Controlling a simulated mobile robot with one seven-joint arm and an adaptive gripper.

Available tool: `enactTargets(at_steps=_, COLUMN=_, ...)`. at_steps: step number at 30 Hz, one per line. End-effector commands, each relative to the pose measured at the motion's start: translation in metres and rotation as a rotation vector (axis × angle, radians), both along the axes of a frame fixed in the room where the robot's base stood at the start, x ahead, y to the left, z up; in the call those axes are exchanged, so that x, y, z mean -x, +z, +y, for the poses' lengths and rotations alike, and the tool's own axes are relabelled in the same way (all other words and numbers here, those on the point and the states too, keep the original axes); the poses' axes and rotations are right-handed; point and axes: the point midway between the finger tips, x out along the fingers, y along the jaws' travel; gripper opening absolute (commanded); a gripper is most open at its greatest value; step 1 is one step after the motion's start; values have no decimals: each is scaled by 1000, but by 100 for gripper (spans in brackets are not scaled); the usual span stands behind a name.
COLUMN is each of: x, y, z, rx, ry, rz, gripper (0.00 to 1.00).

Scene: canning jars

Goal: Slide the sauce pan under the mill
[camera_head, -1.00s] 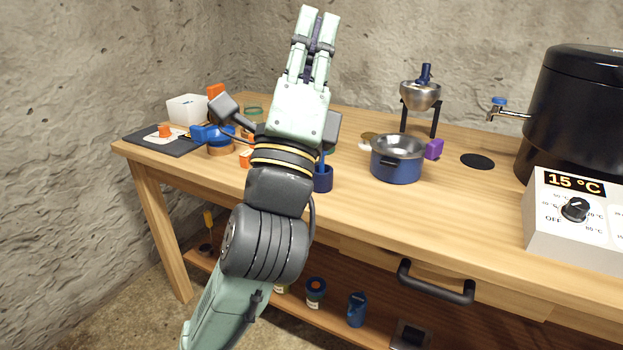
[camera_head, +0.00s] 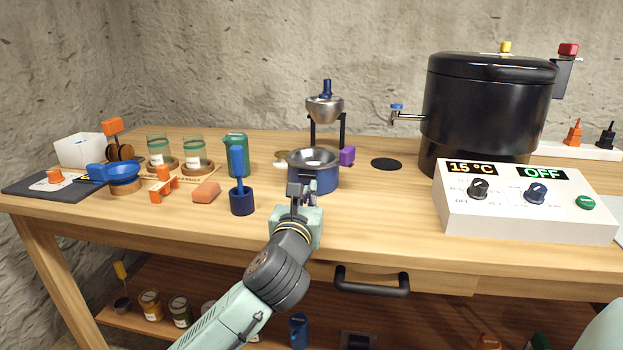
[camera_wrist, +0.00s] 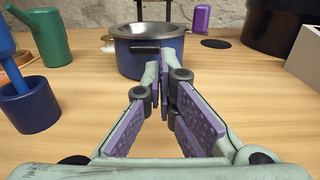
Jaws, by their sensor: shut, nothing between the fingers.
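The blue sauce pan (camera_head: 322,181) with a steel rim stands on the wooden table, in front of the mill. It also shows in the wrist view (camera_wrist: 130,60), straight beyond my fingers, with a dark handle on its near side. The mill (camera_head: 325,108) has a steel hopper, a blue top and dark legs, and stands behind the pan. My gripper (camera_head: 298,190) is shut and empty, at the near side of the pan. In the wrist view my fingertips (camera_wrist: 161,62) overlap the pan's front; I cannot tell whether they touch it. The pan hides the mill's lower part.
A purple block (camera_head: 347,156) is right of the pan, near the mill's leg. A blue cup (camera_head: 242,202) with a blue tool and a green jug (camera_head: 236,142) stand left. A black pot (camera_head: 480,110) and control box (camera_head: 520,212) stand right.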

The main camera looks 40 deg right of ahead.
Motion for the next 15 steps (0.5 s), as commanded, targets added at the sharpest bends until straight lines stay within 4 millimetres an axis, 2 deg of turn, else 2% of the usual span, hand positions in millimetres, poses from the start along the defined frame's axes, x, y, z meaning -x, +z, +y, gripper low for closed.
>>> enactTargets(at_steps=1, x=-7, y=1, z=-9, rx=0, ry=-1, rz=3, gripper=0)
enactTargets(at_steps=6, x=-24, y=1, z=-29, rx=0, ry=-1, rz=1, gripper=0)
enactTargets(at_steps=15, x=-36, y=0, z=-42, rx=1, ry=0, rz=0, gripper=0)
